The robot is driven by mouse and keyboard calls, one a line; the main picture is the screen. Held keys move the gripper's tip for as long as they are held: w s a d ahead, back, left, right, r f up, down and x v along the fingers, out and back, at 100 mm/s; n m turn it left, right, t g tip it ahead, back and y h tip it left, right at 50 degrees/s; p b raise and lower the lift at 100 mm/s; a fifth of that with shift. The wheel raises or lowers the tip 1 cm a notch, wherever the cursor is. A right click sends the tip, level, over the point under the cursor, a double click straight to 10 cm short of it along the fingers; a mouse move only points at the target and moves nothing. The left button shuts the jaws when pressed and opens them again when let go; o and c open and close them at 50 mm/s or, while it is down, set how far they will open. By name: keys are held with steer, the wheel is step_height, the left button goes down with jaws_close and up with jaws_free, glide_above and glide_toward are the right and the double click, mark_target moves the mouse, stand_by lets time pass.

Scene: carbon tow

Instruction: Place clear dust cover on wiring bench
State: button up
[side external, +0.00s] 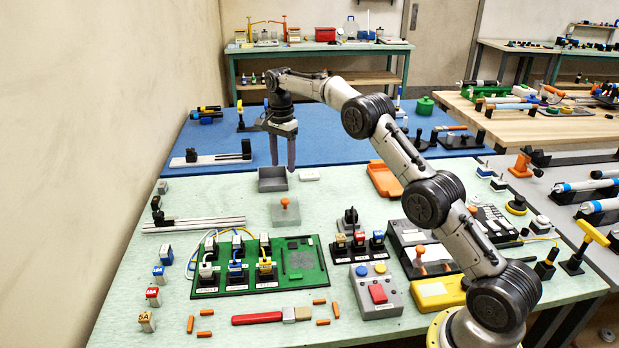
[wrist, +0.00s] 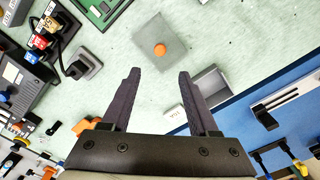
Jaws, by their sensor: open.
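The clear dust cover (side external: 285,215) is a see-through grey square with an orange knob on top. It sits on the pale green wiring bench (side external: 345,205), between the circuit board and a small grey tray. In the wrist view the cover (wrist: 172,58) shows ahead of the fingertips, with its orange knob in full view. My gripper (side external: 283,166) is open and empty, pointing down above the bench's far part, near the tray and beyond the cover. In the wrist view its two fingers (wrist: 157,75) stand wide apart with nothing between them.
The grey tray (side external: 272,184) and a white block (side external: 309,175) lie near my gripper. A green circuit board (side external: 312,277) with plugs and wires and a black rotary switch (side external: 348,219) stand near the cover. A blue mat (side external: 340,148) lies behind. Bare bench surrounds the cover.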

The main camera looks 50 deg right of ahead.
steer(key=s+a+r+n+t, duration=0.1)
steer(key=s+a+r+n, duration=0.35)
steer(key=s+r, duration=0.4)
steer(key=s+a+r+n+t, duration=0.2)
steer(key=s+a+r+n, duration=0.2)
steer(key=s+a+r, duration=0.35)
steer(key=s+a+f+n+t, duration=0.1)
steer(key=s+f+n, duration=0.1)
steer(key=s, duration=0.7)
steer(key=s+a+f+n, duration=0.1)
steer(key=s+n, duration=0.3)
steer(key=s, duration=0.4)
steer(key=s+a+f+n+t, duration=0.1)
steer(key=s+a+f+n, duration=0.1)
steer(key=s, duration=0.7)
steer(key=shift+s+f+n+t, duration=0.3)
steer(key=shift+f+n, duration=0.25)
steer(key=shift+n, duration=0.2)
